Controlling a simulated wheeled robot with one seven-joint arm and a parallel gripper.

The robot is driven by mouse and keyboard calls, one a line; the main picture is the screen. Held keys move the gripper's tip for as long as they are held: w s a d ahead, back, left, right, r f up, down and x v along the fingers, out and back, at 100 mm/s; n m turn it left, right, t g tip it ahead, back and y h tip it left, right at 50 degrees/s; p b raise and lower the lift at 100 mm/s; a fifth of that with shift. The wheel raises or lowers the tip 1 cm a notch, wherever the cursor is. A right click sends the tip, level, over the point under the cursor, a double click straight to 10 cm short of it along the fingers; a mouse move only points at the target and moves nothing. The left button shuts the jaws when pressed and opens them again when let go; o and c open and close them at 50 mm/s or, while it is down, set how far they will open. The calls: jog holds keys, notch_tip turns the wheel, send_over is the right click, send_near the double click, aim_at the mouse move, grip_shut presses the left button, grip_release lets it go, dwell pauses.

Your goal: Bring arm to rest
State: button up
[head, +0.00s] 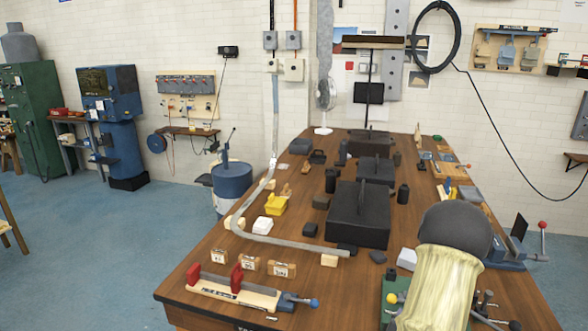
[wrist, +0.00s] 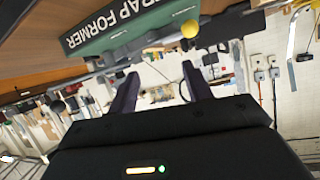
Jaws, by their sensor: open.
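My gripper (wrist: 160,70) shows in the wrist view with its two dark fingers spread apart and nothing between them. The head view does not show the gripper. Part of my arm rises at the lower right of the head view, in front of the workbench (head: 205,265). In the wrist view a green tool with white lettering ending "RAP FORMER" (wrist: 130,30) and a yellow ball knob (wrist: 190,29) are just beyond the fingers. I cannot tell the exact gap. The same green tool (head: 393,285) shows partly behind my arm in the head view.
The blue floor (head: 90,255) at left is mostly clear.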

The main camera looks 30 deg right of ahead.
jog(key=w+a+r+n+y, duration=0.1)
jog(key=w+a+n+y, duration=0.3)
jog(key=a, duration=0.6)
jog(key=w+a+r+n+y, duration=0.25)
jog(key=w+a, duration=0.35)
jog(key=a, duration=0.4)
jog(key=s+a+r+n+g+y, duration=0.2)
jog(key=s+a, duration=0.1)
jog(key=a, duration=0.6)
jog(key=s+a+r+n+g+y, duration=0.2)
jog(key=s+a+n+g, duration=0.1)
jog(key=a, duration=0.6)
jog(key=shift+s+a, duration=0.4)
jog(key=shift+s, duration=0.3)
jog(key=shift+c, duration=0.4)
